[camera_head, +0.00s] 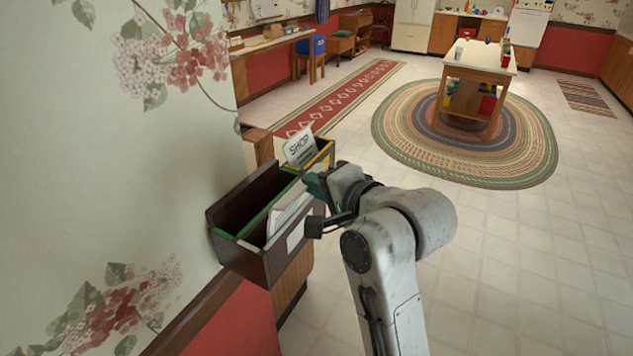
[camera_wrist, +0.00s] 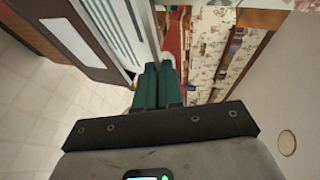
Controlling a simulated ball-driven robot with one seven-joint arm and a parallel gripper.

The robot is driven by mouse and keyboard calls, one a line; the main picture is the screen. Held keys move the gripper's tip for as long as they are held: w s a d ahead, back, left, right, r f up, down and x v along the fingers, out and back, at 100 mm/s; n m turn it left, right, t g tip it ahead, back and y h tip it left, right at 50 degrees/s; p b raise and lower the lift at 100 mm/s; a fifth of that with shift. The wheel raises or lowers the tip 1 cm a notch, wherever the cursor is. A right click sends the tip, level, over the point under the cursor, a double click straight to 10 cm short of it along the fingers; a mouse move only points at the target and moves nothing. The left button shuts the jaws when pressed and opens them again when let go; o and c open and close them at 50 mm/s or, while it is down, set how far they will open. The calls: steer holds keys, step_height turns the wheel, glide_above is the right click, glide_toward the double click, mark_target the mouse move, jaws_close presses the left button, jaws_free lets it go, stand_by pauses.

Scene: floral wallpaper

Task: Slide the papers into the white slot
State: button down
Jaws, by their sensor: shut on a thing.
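A dark wooden organizer (camera_head: 262,262) hangs on the wall, with a green-edged slot, a white-edged slot (camera_head: 250,246) and a yellow-edged slot (camera_head: 320,155). White papers (camera_head: 288,214) lean tilted inside the white slot, with their upper part above its edge. In the wrist view, striped papers (camera_wrist: 112,30) stand behind the organizer's front wall (camera_wrist: 62,38). A card reading SHOP (camera_head: 300,147) stands up by the yellow slot. My gripper (camera_head: 316,185) is at the organizer's far right end, beside the papers. Its green fingers (camera_wrist: 158,84) are shut on papers; the gripped edge is mostly hidden.
The floral wall (camera_head: 170,190) is close on the left, with a wooden rail and red panel below. Tiled floor (camera_head: 530,270) lies open on the right. A small table (camera_head: 480,57) stands on a round rug (camera_head: 540,150) farther off.

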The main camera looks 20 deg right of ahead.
steer(key=c, duration=1.2)
jaws_free()
steer(key=p+v, duration=0.6)
steer(key=v, duration=0.4)
steer(key=shift+s, duration=0.3)
steer(key=shift+d, duration=0.1)
